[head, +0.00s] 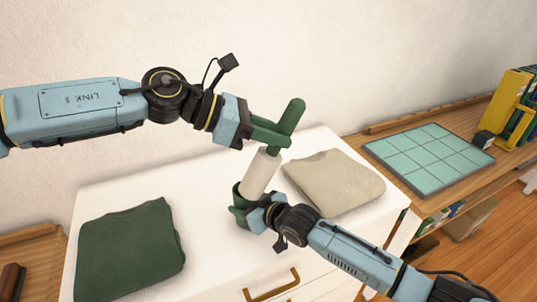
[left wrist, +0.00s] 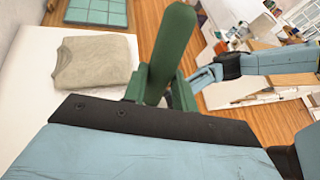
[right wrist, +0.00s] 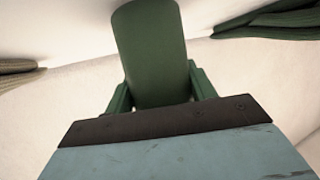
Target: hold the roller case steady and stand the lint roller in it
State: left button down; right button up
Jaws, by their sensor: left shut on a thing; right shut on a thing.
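The lint roller has a green handle (head: 293,115) and a white roll (head: 261,172). My left gripper (head: 268,135) is shut on the handle, which also fills the middle of the left wrist view (left wrist: 173,50). The roller leans, its handle end up and to the right. The roll's lower end meets the mouth of the green roller case (head: 238,198); how deep it sits inside is hidden. My right gripper (head: 247,212) is shut on the case low over the white dresser top. The case also shows between the fingers in the right wrist view (right wrist: 150,50).
A folded beige sweater (head: 333,180) lies right of the case, and a folded dark green sweater (head: 130,248) lies at the left on the white dresser (head: 205,185). A wooden shelf on the right holds a teal gridded board (head: 430,157) and yellow binders (head: 508,105).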

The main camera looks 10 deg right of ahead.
pick_arm(q)
jog(key=shift+w+a+r+n+t, duration=0.75)
jog(key=shift+w+a+n+t, duration=3.1)
jog(key=shift+t, duration=2.55)
notch_tip(320, 180, down, 15)
jog(key=s+d, duration=0.1)
jog(key=shift+n, duration=0.45)
pick_arm(e)
jog(key=shift+a, duration=0.1)
pick_arm(q)
jog(key=shift+s, duration=0.1)
pick_arm(e)
jog(key=shift+r, duration=0.1)
pick_arm(q)
jog(key=c, duration=1)
grip_release()
jog(key=shift+c, duration=0.2)
jog(key=v, duration=1.2)
jog(key=shift+r, duration=0.15)
